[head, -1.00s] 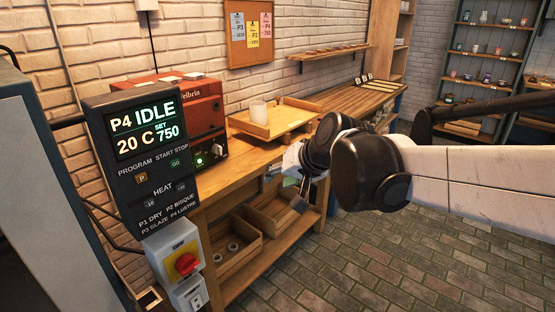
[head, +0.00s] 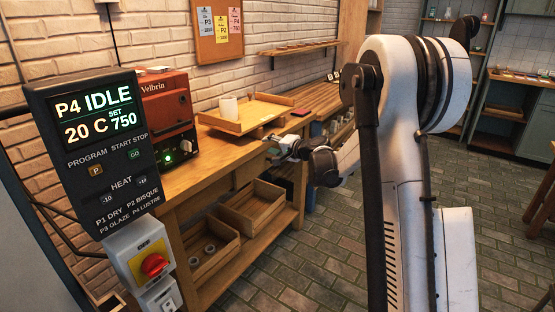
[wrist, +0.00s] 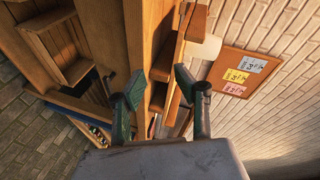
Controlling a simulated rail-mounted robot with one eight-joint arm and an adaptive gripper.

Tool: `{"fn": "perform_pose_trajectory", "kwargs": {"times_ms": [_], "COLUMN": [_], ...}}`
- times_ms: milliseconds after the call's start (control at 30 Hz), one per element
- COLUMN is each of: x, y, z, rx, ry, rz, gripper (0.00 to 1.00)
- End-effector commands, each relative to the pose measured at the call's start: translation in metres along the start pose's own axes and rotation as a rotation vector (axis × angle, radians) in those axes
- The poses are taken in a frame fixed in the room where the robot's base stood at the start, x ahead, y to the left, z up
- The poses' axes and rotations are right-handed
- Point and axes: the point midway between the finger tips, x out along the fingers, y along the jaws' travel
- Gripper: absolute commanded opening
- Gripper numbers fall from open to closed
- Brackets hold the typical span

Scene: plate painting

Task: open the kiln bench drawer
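The wooden kiln bench (head: 190,172) runs along the brick wall in the head view. I cannot make out a drawer front or handle clearly; my arm covers part of the bench's front. My gripper (head: 273,148) is at the bench's front edge, near the far end of the part beside the tray. In the wrist view, my gripper (wrist: 160,84) has its two green-tipped fingers apart, with nothing held between them. The bench's wooden edge (wrist: 158,60) shows beyond and between the fingertips. I cannot tell whether a finger touches the wood.
A wooden tray (head: 228,124) with a white cup (head: 228,107) stands on the bench, beside the red kiln (head: 165,105). Open wooden boxes (head: 262,210) sit on the lower shelf. The control panel (head: 97,150) stands at front left. The brick floor (head: 300,265) before the bench is clear.

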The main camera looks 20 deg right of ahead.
Motion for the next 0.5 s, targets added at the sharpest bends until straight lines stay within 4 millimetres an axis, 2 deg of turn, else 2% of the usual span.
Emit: {"fn": "perform_pose_trajectory", "kwargs": {"times_ms": [33, 300, 500], "x": [0.009, 0.038, 0.044], "y": [0.020, 0.113, 0.171], "z": [-0.013, -0.068, -0.093], "rx": [0.029, 0.193, 0.282], "ry": [0.020, 0.120, 0.175], "rz": [-0.019, -0.136, -0.202], "gripper": [0.30, 0.30, 0.30]}}
